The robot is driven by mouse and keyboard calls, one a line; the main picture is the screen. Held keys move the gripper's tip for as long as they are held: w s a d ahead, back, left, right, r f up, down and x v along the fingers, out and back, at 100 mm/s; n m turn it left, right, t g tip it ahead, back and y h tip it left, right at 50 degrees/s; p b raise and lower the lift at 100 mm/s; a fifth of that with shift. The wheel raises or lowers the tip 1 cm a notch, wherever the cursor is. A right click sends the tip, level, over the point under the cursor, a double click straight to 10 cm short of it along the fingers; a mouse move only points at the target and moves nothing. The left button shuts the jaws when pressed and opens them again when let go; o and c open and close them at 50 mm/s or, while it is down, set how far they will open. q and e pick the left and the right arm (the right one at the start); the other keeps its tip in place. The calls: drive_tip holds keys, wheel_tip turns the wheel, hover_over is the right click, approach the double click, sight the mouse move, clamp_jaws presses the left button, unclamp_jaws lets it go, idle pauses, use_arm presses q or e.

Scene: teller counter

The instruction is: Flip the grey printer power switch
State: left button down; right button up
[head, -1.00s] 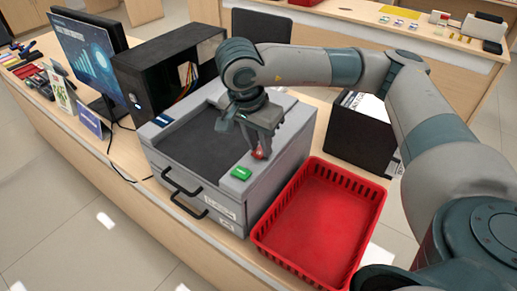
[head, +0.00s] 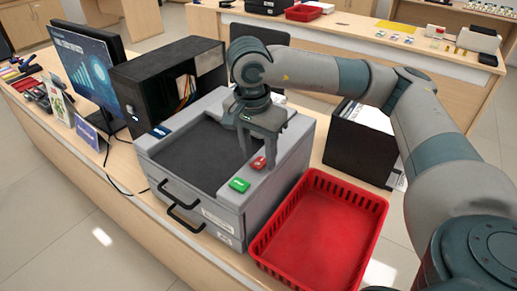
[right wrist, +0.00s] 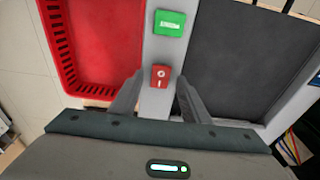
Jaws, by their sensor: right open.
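The grey printer (head: 275,185) stands on the counter, with a dark recessed top and black handles at its front. A red rocker switch (head: 258,162) sits on its right top rim, behind a green button (head: 239,184). In the right wrist view the red switch (right wrist: 160,77) bears O and I marks, and the green button (right wrist: 170,22) lies beyond it. My right gripper (head: 259,157) is open, pointing down at the rim, with its fingers on either side of the red switch. I cannot tell whether a finger touches it. My left gripper is not in view.
A red basket (head: 377,220) stands right of the printer, with a black file box (head: 352,150) behind it. A black cabinet (head: 150,85) and a monitor (head: 82,65) stand to the left. A cable runs along the counter by the printer's left side.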

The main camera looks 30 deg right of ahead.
sight(257, 163)
drive_tip(key=shift+r, duration=0.1)
drive_tip(key=shift+a+r, duration=0.1)
drive_tip(key=shift+r, duration=0.35)
drive_tip(key=r, duration=0.3)
drive_tip(key=shift+a+r+b, duration=0.2)
drive_tip(key=shift+r+b, duration=0.1)
drive_tip(key=shift+b, duration=0.1)
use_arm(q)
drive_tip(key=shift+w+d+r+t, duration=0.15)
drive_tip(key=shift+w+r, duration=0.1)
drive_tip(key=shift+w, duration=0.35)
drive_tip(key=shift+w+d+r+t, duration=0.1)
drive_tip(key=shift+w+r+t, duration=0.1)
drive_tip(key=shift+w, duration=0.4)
use_arm(e)
wheel_tip(257, 163, up, 13)
drive_tip(key=a, duration=0.1)
drive_tip(key=shift+s+a+f, duration=0.2)
drive_tip(key=shift+s+a, duration=0.05)
drive_tip(key=shift+s, duration=0.2)
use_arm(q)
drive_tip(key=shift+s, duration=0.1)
